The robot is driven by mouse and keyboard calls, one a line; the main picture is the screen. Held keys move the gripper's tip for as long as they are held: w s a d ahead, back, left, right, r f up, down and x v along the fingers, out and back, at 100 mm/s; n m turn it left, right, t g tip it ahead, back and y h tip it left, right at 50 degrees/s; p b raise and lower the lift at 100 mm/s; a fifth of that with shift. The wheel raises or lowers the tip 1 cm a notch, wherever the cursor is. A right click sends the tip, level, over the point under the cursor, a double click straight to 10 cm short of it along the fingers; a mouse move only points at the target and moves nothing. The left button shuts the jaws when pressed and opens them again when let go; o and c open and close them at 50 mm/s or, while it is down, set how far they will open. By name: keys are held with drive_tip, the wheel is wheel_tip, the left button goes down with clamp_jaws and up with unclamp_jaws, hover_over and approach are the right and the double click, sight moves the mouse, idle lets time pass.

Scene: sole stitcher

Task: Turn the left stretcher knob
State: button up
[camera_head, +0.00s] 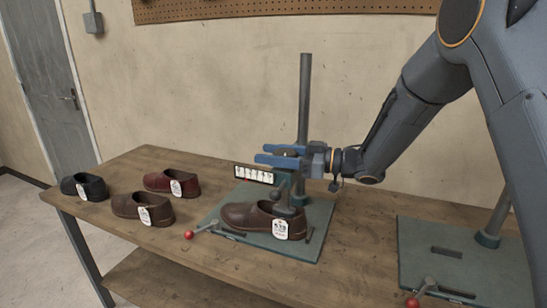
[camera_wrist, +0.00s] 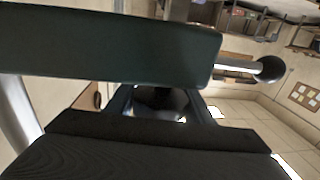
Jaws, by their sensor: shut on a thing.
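The left stretcher stands on a green base plate (camera_head: 312,243) with a tall grey post (camera_head: 304,95). A brown shoe (camera_head: 250,217) with a white tag sits on it, under the stretcher head. My gripper (camera_head: 279,154), with blue fingers, reaches in from the right at the top of the stretcher head. It is shut on the stretcher knob, which is mostly hidden between the fingers. In the wrist view, a dark round shape (camera_wrist: 160,103) shows at the fingers, too dim to tell its turn. A green bar (camera_wrist: 110,50) and a black ball-ended lever (camera_wrist: 271,69) are close to the camera.
A black shoe (camera_head: 84,187), a red shoe (camera_head: 170,182) and another brown shoe (camera_head: 143,208) lie on the left of the wooden table (camera_head: 150,245). A small sign with white pictures (camera_head: 254,174) stands by the stretcher. A second stretcher plate (camera_head: 460,265) is at right.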

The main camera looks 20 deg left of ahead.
drive_tip(key=shift+s+d+n+g+h+b, duration=0.15)
drive_tip(key=shift+s+n+g+h+b, duration=0.3)
drive_tip(key=shift+n+g+h+b, duration=0.9)
drive_tip(key=shift+s+d+n+g+h+b, duration=0.2)
drive_tip(key=shift+s+n+g+h+b, duration=0.4)
drive_tip(key=shift+n+g, duration=1.55)
drive_tip(key=shift+s+d+n+g+h+b, duration=0.2)
drive_tip(key=shift+n+g+h+b, duration=0.65)
drive_tip(key=shift+g, duration=1.75)
drive_tip(key=shift+s+r+b, duration=0.1)
drive_tip(key=shift+b, duration=0.3)
drive_tip(key=o, duration=1)
drive_tip(key=shift+s+a, duration=0.1)
drive_tip(key=shift+o, duration=0.2)
